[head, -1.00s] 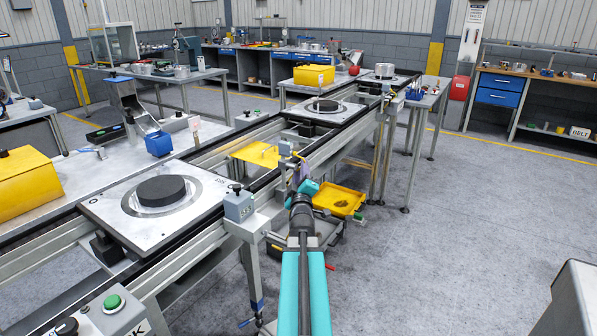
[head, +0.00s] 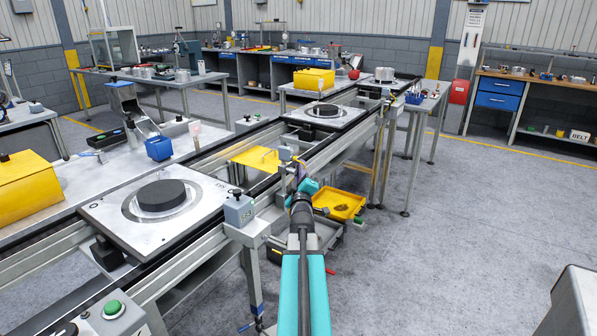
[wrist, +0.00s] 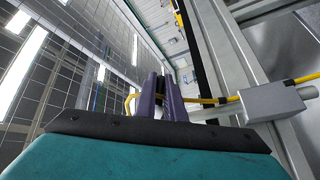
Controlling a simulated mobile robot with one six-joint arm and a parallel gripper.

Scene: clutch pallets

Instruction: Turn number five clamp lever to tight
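My gripper (head: 301,180) is at the end of my teal arm, beside the near rail of the conveyor in the head view. In the wrist view its two purple fingers (wrist: 162,98) stand close together with nothing visible between them. A yellow hose or cable passes behind them. A lever with a red tip (head: 329,270) shows low beside the arm, and one with a blue tip (head: 246,325) shows low by a conveyor leg. I cannot read a number on either, so I cannot tell which is clamp lever number five or how it is set.
A grey box (head: 239,212) with a black knob stands on the near rail. A pallet (head: 112,207) carries a black disc (head: 162,194). A yellow tray (head: 340,206) sits low beyond the gripper. A grey box (wrist: 273,101) is right of the fingers.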

